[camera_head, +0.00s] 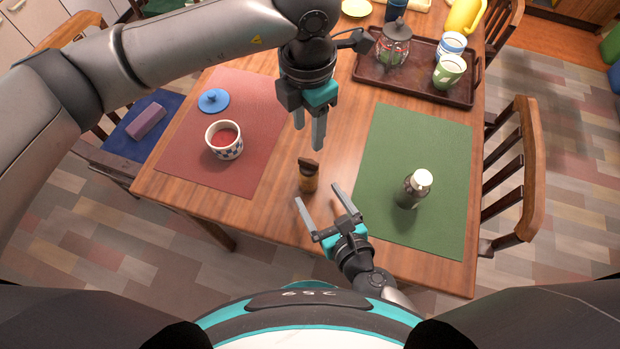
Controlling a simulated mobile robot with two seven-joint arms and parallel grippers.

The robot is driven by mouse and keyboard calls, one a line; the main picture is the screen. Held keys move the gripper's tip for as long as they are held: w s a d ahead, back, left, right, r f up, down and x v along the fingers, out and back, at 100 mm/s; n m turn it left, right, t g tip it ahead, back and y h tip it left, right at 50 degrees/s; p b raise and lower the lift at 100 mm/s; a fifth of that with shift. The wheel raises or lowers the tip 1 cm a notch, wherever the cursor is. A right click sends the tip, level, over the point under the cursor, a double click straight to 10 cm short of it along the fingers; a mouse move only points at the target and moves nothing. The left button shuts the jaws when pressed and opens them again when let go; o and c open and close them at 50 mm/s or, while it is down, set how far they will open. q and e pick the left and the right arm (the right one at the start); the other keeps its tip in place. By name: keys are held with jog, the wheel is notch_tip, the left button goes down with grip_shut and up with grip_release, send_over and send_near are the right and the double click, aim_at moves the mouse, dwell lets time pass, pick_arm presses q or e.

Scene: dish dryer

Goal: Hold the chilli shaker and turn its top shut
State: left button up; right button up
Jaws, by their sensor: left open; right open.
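A small shaker with an amber-brown body and a dark brown top (308,176), which looks like the chilli shaker, stands on bare wood between the two mats. Its top looks wider than its body and slightly askew; I cannot tell whether it is shut. My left gripper (309,146) is open and empty, pointing down just beyond the shaker in the picture. My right gripper (316,193) is open on the near side, its fingers spread towards the shaker's lower part. I cannot tell whether either gripper touches it.
A dark bottle with a white cap (408,192) stands on the green mat (440,147). A checked bowl (223,142) and blue lid (213,100) are on the red mat (178,150).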

aim_at(308, 161)
jog(key=shift+x, duration=3.35)
jog(key=shift+c, duration=0.2)
grip_shut()
pick_arm(q)
jog(key=shift+o, duration=1.2)
jog(key=o, duration=0.3)
jog(key=shift+r+n, duration=0.35)
jog(key=shift+n, duration=0.55)
pick_arm(e)
jog(key=shift+d, duration=0.1)
pick_arm(q)
jog(key=n, duration=0.2)
jog(key=r+n, duration=0.1)
jog(key=n, duration=0.1)
jog(key=shift+r, duration=0.2)
jog(key=shift+n, duration=0.4)
notch_tip(308, 161, down, 12)
jog(key=shift+r, duration=0.1)
